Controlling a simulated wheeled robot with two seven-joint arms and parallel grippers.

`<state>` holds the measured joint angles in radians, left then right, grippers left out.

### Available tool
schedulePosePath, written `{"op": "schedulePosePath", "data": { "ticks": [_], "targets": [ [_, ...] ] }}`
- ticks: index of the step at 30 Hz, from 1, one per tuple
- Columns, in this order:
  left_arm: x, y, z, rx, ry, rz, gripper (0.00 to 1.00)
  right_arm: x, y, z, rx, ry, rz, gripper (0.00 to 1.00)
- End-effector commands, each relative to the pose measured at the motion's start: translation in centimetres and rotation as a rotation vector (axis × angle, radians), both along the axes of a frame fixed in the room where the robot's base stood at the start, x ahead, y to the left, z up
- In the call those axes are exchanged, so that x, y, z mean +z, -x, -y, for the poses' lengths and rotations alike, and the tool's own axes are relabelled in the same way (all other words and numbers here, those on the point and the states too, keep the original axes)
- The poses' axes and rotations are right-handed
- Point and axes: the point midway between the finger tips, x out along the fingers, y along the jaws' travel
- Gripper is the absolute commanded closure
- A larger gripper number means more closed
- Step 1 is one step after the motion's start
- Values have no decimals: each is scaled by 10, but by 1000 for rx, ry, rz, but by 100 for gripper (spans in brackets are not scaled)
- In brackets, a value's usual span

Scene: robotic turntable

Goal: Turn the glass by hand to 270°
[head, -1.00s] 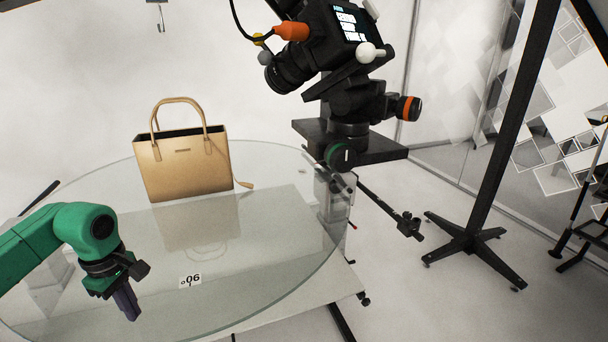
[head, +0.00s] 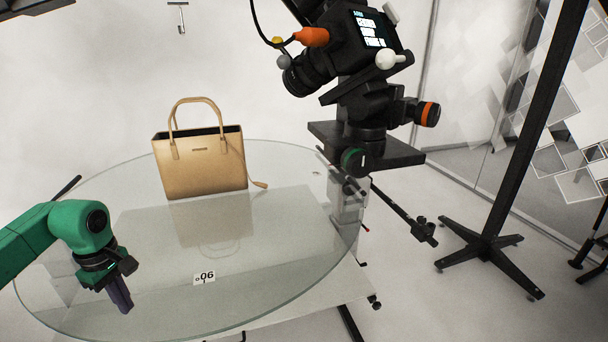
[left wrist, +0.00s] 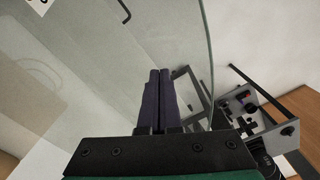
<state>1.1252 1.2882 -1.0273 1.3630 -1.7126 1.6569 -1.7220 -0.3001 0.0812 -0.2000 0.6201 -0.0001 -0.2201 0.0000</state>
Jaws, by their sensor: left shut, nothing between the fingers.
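The round glass turntable (head: 290,235) fills the lower left of the head view. A label (head: 204,278) reading 90° lies near its front edge, upside down in this view. A tan handbag (head: 200,165) stands upright on the glass toward the back. My left gripper (head: 123,300) is shut and empty at the front left of the glass, fingers pointing down. I cannot tell whether the fingertips touch the glass. In the left wrist view the shut fingers (left wrist: 158,95) lie over the glass (left wrist: 185,40) near its curved edge. My right gripper is not in view.
A camera (head: 345,50) on a black mount stands right of the glass, its plate (head: 385,155) close to the rim. A black stand (head: 487,245) with spread feet is on the floor at right. A grey control box (left wrist: 250,110) shows beyond the glass edge.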

Motion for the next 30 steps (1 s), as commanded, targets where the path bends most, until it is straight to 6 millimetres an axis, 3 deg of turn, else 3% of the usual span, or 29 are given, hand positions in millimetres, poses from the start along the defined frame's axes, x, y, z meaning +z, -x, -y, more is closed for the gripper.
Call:
{"op": "schedulePosePath", "data": {
  "ticks": [30],
  "targets": [
    [-5,0,-54,1,-2,-4,100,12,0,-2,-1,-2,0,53]
  ]
}}
